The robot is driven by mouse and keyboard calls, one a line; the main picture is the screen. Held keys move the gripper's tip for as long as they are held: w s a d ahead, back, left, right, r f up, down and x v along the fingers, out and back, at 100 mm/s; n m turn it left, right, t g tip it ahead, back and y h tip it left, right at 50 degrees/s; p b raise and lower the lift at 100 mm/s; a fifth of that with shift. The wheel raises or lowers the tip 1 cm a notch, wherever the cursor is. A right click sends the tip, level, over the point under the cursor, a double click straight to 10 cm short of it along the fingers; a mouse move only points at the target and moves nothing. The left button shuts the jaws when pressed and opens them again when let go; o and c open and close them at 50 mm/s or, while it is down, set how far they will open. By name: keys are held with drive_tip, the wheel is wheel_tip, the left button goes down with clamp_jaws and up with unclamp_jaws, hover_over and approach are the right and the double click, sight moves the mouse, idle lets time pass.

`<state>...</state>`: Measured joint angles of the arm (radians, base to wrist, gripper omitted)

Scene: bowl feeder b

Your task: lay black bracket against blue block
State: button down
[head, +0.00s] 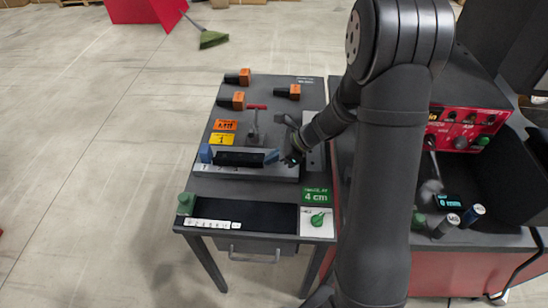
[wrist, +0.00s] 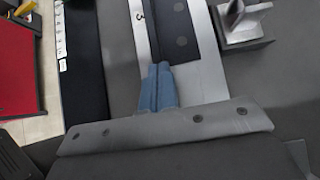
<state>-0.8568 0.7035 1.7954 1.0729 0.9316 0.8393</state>
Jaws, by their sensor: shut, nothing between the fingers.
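The black bracket (head: 240,159) lies flat on a light grey rail (head: 284,171) with printed numbers. The blue block (head: 205,154) stands at the rail's left end, close to the bracket's left end; I cannot tell whether they touch. My gripper (head: 271,156) is at the bracket's right end, its blue fingers shut and empty. In the wrist view the closed fingers (wrist: 157,72) point at the near end of the bracket (wrist: 175,28), close to it; contact is unclear. The blue block is not visible in the wrist view.
A clamp with a red handle (head: 256,107) stands behind the rail. Orange blocks (head: 294,91) sit further back. A dark tray (head: 258,214) and a green knob (head: 317,219) are in front. A red instrument (head: 466,128) stands on the right bench.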

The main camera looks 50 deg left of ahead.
drive_tip(key=shift+s+a, duration=0.45)
drive_tip(key=shift+w+d, duration=0.2)
drive_tip(key=shift+w+d+r, duration=0.15)
drive_tip(key=shift+w+d, duration=0.05)
drive_tip(key=shift+w, duration=0.05)
wheel_tip(320, 180, up, 5)
drive_tip(key=shift+f, duration=0.1)
drive_tip(key=s+a, duration=1.5)
drive_tip(key=shift+f, duration=0.1)
